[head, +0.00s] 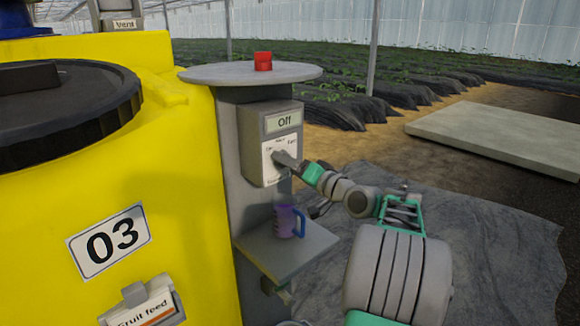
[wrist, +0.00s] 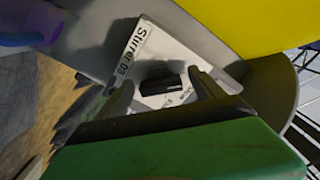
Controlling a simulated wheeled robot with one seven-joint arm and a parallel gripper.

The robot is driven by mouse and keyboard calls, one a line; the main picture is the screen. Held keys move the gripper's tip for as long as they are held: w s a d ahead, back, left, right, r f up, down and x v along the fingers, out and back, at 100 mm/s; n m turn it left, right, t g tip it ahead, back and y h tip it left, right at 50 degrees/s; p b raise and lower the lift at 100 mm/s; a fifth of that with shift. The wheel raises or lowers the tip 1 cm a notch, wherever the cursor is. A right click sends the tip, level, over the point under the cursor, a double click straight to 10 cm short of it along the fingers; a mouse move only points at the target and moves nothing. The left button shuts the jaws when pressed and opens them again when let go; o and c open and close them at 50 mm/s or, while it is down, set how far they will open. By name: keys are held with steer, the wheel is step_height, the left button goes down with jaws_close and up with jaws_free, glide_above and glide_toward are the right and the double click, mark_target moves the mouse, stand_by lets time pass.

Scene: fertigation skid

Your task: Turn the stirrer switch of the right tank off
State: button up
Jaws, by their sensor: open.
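The yellow tank marked 03 (head: 150,180) fills the left of the head view. Beside it, a grey switch box (head: 250,140) on a post shows "Off" in its display window (head: 283,121). Below the window is a white dial plate (head: 270,162), labelled "Stirrer 03" in the wrist view (wrist: 150,55). A black switch knob (wrist: 161,85) sits on the plate. My gripper (head: 287,160) is at the plate and hides the knob in the head view. In the wrist view its open fingers (wrist: 163,92) stand either side of the knob; I cannot tell whether they touch it.
A purple-blue mug (head: 286,222) stands on a grey shelf (head: 280,255) below the box. A round grey top (head: 225,75) with a red object (head: 263,61) is above it. A pale slab (head: 500,135) lies at right.

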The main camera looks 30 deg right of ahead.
steer(key=s+d, duration=0.1)
steer(key=s, duration=0.6)
steer(key=shift+s, duration=0.35)
